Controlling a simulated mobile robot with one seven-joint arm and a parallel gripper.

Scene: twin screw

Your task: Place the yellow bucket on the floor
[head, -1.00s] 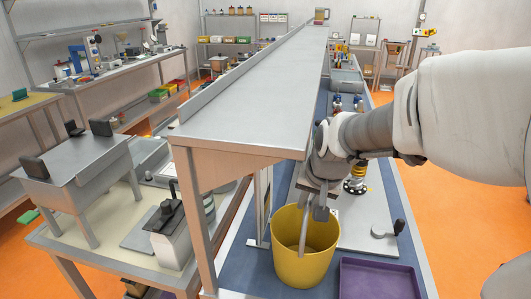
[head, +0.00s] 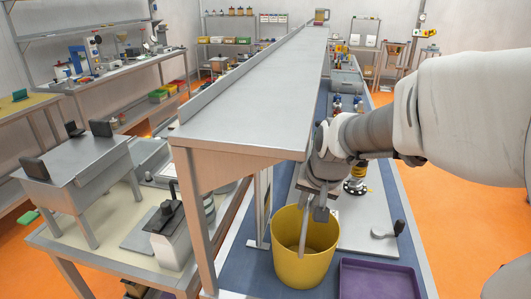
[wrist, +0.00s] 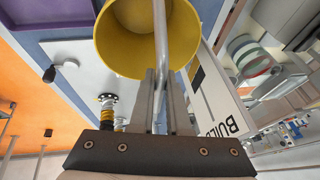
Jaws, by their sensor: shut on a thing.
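The yellow bucket (head: 302,262) is upright at the front of the blue-topped bench in the head view, left of a purple tray. It also shows at the top of the wrist view (wrist: 125,45). My gripper (head: 321,212) is above the bucket's rim, pointing down. Its fingers are shut on the bucket's grey handle (wrist: 161,45), which runs up between them in the wrist view. I cannot tell whether the bucket's base touches the bench. The orange floor (head: 462,225) shows to the right of the bench.
The purple tray (head: 380,280) lies right of the bucket. A grey plate with a black-knobbed lever (head: 388,230) is behind it. A raised metal shelf (head: 262,95) stands close on the left. The floor on the right is clear.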

